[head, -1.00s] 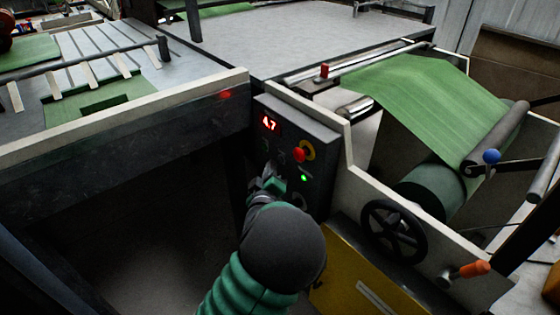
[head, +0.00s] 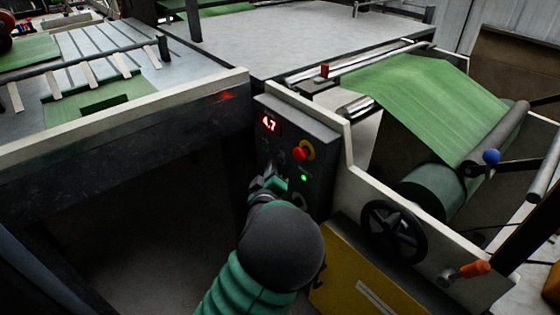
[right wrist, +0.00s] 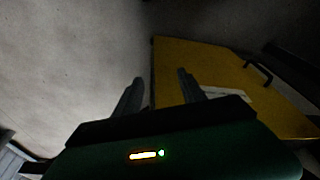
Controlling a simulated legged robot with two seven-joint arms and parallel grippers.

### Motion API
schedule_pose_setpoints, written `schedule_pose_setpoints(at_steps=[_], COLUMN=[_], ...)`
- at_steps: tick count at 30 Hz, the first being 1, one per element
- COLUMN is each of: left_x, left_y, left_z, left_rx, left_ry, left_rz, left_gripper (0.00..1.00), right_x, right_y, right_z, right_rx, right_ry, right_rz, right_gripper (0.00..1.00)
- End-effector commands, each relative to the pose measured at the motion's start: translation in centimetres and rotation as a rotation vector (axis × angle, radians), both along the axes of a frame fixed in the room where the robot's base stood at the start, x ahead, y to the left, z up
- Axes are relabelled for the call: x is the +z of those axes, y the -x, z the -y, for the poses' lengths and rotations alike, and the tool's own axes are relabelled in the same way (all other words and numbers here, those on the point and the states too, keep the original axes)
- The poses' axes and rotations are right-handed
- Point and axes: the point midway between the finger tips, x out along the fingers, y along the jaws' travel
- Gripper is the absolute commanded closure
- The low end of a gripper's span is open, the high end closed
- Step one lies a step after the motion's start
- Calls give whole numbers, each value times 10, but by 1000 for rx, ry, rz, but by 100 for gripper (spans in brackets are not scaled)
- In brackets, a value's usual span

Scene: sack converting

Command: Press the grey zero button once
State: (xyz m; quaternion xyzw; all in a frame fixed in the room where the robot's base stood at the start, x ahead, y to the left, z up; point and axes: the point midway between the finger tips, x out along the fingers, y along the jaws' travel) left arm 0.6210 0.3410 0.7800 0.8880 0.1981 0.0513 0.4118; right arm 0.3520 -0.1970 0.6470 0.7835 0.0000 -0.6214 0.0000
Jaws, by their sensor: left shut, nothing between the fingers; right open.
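The dark control panel (head: 319,160) stands in the middle of the head view. Its red display (head: 269,123) reads 4.7. I cannot make out the grey zero button for certain; small dim controls sit below the display, and my left gripper covers part of the panel's lower left. My left gripper (head: 262,181) is shut and empty, with its tips at or very close to the panel face; contact cannot be told. My right gripper (right wrist: 160,76) is open and empty in the right wrist view, away from the panel.
A red mushroom button (head: 299,154) on a yellow ring and a lit green lamp (head: 304,178) are right of my left gripper. A black handwheel (head: 394,231), an orange-handled lever (head: 474,269) and a green web (head: 420,100) lie further right. A yellow cover (right wrist: 200,70) is near my right gripper.

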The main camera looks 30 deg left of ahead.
Motion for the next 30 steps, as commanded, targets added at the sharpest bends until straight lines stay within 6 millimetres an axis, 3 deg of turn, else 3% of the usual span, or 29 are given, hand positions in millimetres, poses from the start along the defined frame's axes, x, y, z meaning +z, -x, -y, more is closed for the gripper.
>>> schedule_pose_setpoints(at_steps=[30], left_x=[1], left_y=[-10], left_z=[4], left_rx=[-1], left_ry=[-1], left_rz=[1], left_gripper=[100], right_x=[-1], right_y=[0], right_z=[0], right_rx=[0], right_ry=[0], right_rz=[0], right_gripper=[52])
